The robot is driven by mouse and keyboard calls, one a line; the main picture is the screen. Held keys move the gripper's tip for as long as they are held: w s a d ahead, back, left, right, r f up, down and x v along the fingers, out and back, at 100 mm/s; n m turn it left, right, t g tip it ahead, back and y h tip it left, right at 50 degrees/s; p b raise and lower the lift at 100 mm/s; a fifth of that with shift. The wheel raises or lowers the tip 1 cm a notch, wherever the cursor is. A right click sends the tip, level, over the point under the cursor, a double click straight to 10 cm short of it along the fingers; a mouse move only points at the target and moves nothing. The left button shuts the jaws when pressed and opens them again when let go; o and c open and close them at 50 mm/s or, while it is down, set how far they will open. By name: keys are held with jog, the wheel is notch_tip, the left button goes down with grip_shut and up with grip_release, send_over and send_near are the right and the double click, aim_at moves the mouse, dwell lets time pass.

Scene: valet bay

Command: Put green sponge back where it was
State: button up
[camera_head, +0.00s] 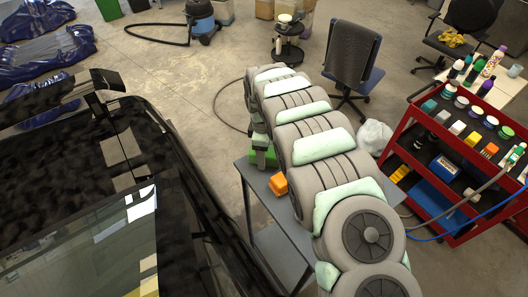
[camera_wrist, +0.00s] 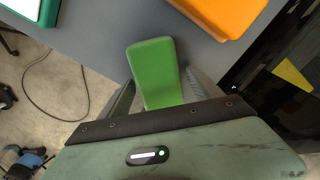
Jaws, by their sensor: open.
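The green sponge (camera_wrist: 153,72) shows in the wrist view as a rounded block over the grey table top (camera_wrist: 90,28). It lies between the two fingers of my open gripper (camera_wrist: 163,90), with a gap towards each finger. Its near end is hidden by the gripper body. In the head view my gripper (camera_head: 261,153) is low at the far left edge of the table, partly hidden by my arm. A green patch beside it there may be the sponge; I cannot tell for sure.
An orange block (camera_head: 278,184) sits on the table close by. A green-rimmed white tray (camera_wrist: 40,8) shows at the wrist view's corner. A black car (camera_head: 130,180) stands left of the table. A red cart (camera_head: 455,195) with bottles and blocks stands right.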

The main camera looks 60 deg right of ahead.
notch_tip(320, 180, up, 10)
jog(key=p, duration=0.3)
jog(key=shift+w+r+p, duration=0.1)
jog(key=shift+r+p, duration=0.1)
jog(key=shift+p, duration=0.1)
jog(key=shift+w+r, duration=0.1)
jog(key=shift+r, duration=0.75)
